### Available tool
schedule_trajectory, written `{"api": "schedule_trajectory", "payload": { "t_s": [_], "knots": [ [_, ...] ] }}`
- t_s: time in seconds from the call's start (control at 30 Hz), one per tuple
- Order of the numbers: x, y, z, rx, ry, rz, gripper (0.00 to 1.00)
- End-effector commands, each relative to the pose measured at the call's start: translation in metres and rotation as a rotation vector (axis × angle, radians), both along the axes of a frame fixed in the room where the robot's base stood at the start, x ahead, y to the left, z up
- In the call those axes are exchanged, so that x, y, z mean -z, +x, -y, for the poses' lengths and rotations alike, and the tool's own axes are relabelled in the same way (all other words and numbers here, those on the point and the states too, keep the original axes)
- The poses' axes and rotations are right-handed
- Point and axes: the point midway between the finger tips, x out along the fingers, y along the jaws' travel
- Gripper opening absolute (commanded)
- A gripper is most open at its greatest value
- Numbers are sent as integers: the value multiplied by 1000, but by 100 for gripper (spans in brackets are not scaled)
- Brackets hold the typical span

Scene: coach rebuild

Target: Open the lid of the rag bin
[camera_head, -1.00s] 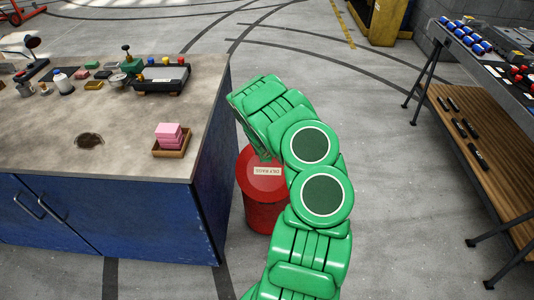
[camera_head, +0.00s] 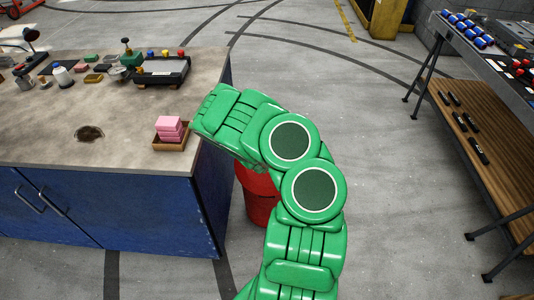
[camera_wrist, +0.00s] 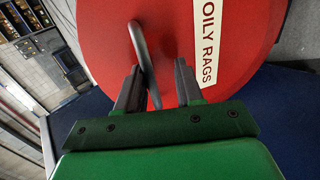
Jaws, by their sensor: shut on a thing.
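The rag bin (camera_head: 262,208) is a red can on the floor beside the blue workbench, partly hidden behind my green arm in the head view. Its round red lid (camera_wrist: 235,35) fills much of the wrist view, with a white "OILY RAGS" label (camera_wrist: 207,45). The lid appears tilted up; how far is hard to tell because my arm covers it in the head view. My gripper (camera_wrist: 160,66) is shut on the grey lid handle (camera_wrist: 140,45), which passes between the fingers, close to the left one. The fingertips are hidden in the head view.
The workbench (camera_head: 45,128) stands close on the left, its corner near my arm. A small wooden tray (camera_head: 170,143) with pink blocks (camera_head: 170,127) lies near that corner. A shelf rack (camera_head: 480,150) stands at the far right. The floor between is clear.

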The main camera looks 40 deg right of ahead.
Motion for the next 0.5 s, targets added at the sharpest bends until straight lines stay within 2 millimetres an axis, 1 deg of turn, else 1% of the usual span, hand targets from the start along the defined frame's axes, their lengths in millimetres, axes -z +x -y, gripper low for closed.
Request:
{"api": "schedule_trajectory", "payload": {
  "t_s": [0.03,0.5],
  "knots": [
    [9,-13,-6,3,-1,-18,0],
    [2,-39,-33,4,-118,99,0]
  ]
}}
